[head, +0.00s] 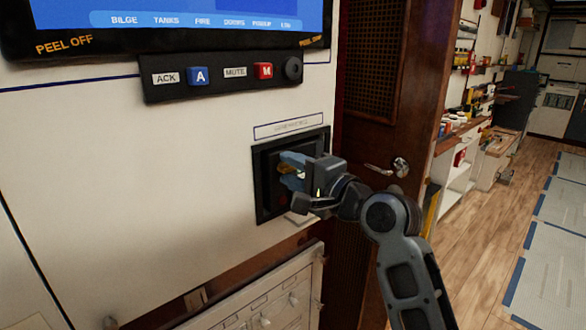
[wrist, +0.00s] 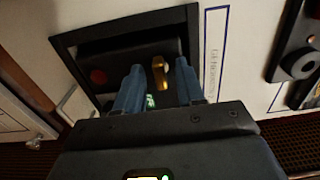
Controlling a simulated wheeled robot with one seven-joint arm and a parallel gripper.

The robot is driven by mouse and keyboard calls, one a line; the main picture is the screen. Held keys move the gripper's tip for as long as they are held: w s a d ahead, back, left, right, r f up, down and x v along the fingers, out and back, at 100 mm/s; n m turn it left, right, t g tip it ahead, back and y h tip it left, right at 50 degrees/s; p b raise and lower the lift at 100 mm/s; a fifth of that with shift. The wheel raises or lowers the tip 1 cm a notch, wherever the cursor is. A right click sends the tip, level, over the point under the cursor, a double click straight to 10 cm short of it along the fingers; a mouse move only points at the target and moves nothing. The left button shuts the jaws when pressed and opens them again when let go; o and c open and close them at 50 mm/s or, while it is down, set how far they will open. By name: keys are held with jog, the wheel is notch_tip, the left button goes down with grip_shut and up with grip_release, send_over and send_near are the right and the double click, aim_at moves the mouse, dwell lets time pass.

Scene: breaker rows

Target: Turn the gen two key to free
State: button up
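A black recessed panel (head: 262,190) is set in the white wall, and my gripper (head: 292,171) reaches into it from the right. In the wrist view a brass key (wrist: 160,72) stands out from the panel (wrist: 85,38). The two blue fingers of my gripper (wrist: 158,82) are apart, one on either side of the key. The key appears closer to the right finger; I cannot tell whether they touch. A red round button (wrist: 98,76) is left of the fingers, and a green light (wrist: 150,101) glows between them. The key's lower part and pointer marks are hard to make out.
Above the panel is a black strip (head: 220,79) with a blue A button (head: 198,76), a red M button (head: 264,71) and a round knob (head: 292,68). A breaker board (head: 270,305) lies below. A brown door (head: 375,130) stands to the right.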

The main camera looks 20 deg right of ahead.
grip_shut()
dwell(0.4)
jog(key=shift+n, duration=0.3)
jog(key=n+b, duration=0.1)
jog(key=n, duration=0.2)
jog(key=shift+f+n+b, duration=0.2)
jog(key=shift+n+b, duration=0.1)
jog(key=shift+b, duration=0.1)
jog(key=n+b, duration=0.2)
jog(key=n, duration=0.2)
jog(key=shift+n, duration=0.3)
jog(key=n+b, duration=0.3)
jog(key=n, duration=0.2)
jog(key=shift+n+b, duration=1.05)
jog(key=shift+n, duration=0.95)
jog(key=shift+r, duration=0.1)
